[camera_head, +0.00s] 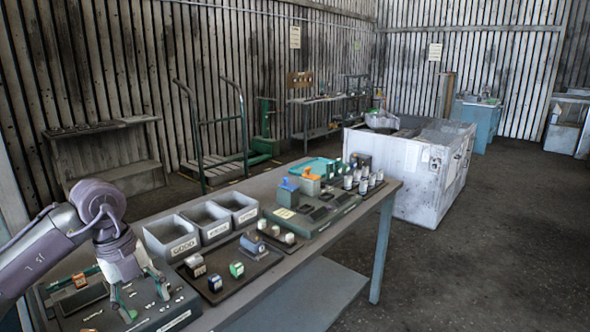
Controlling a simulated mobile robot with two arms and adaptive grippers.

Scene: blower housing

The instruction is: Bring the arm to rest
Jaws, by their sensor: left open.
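My left arm comes in from the left edge and bends down over the near end of the workbench (345,211). Whether the fingertips touch the tray is unclear. My right gripper is not in view.
Grey bins (171,238) stand behind the gripper. A dark mat (222,292) holds several small blocks to its right. A fixture board (307,224) with several small cylinders lies farther along. A white crate (405,182) stands beyond the bench. Floor at right is clear.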

